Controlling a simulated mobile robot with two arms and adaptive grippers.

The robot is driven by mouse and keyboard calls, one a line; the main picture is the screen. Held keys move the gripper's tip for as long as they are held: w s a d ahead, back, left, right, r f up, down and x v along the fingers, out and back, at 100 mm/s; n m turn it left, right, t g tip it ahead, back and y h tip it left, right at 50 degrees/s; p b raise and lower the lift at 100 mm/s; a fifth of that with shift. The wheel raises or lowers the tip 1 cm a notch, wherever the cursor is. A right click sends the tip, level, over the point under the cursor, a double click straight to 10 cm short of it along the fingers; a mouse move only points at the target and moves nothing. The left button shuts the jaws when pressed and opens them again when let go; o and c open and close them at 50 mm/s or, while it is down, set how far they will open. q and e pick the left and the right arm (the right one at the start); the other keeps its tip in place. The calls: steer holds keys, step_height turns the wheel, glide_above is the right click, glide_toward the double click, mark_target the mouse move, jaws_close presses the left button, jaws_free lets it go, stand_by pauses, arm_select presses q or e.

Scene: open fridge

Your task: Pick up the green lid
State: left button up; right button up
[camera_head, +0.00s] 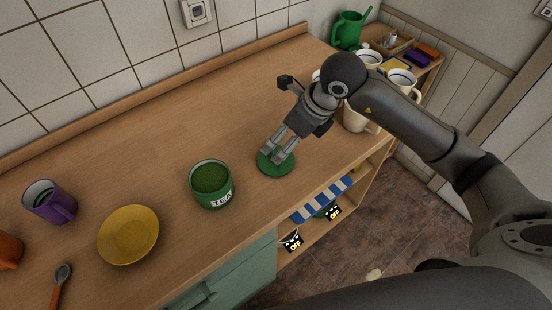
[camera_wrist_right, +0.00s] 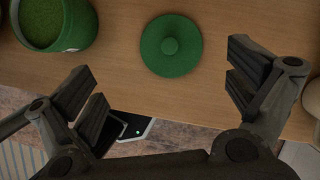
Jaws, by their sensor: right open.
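The green lid (camera_head: 268,166) lies flat on the wooden counter, just right of the tea canister. In the right wrist view the round lid (camera_wrist_right: 171,46) shows with its knob up. My right gripper (camera_head: 273,155) is over the lid in the head view and hides part of it. In the right wrist view the gripper (camera_wrist_right: 165,82) is open, its fingers wide apart, with the lid beyond and between the fingertips and nothing held. The open green tea canister (camera_head: 212,184) holds green contents; it also shows in the right wrist view (camera_wrist_right: 78,36). My left gripper is not in view.
A yellow plate (camera_head: 128,235), a purple mug (camera_head: 50,202) and a spoon (camera_head: 61,284) are at the left. White mugs (camera_head: 403,83) stand at the right, near my right arm. The counter (camera_head: 170,125) behind the canister is clear. Its front edge is close to the lid.

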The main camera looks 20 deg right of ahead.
steer(key=p, duration=0.1)
glide_above(275, 153)
steer(key=s+d, duration=0.2)
steer(key=shift+h, duration=0.3)
steer(key=f, duration=0.4)
steer(key=shift+w+a+f, duration=0.1)
steer(key=shift+w+f, duration=0.1)
steer(key=shift+f, duration=0.15)
steer(key=p+x, duration=0.1)
steer(key=x, duration=0.2)
steer(key=p+x, duration=0.1)
steer(key=shift+a+f+p, duration=0.25)
steer(key=shift+a+p, duration=0.05)
steer(key=shift+w+a+f, duration=0.1)
steer(key=shift+w+f, duration=0.05)
steer(key=shift+f, duration=0.45)
steer(key=c, duration=0.9)
steer(key=shift+r, duration=0.1)
steer(key=shift+c, duration=0.3)
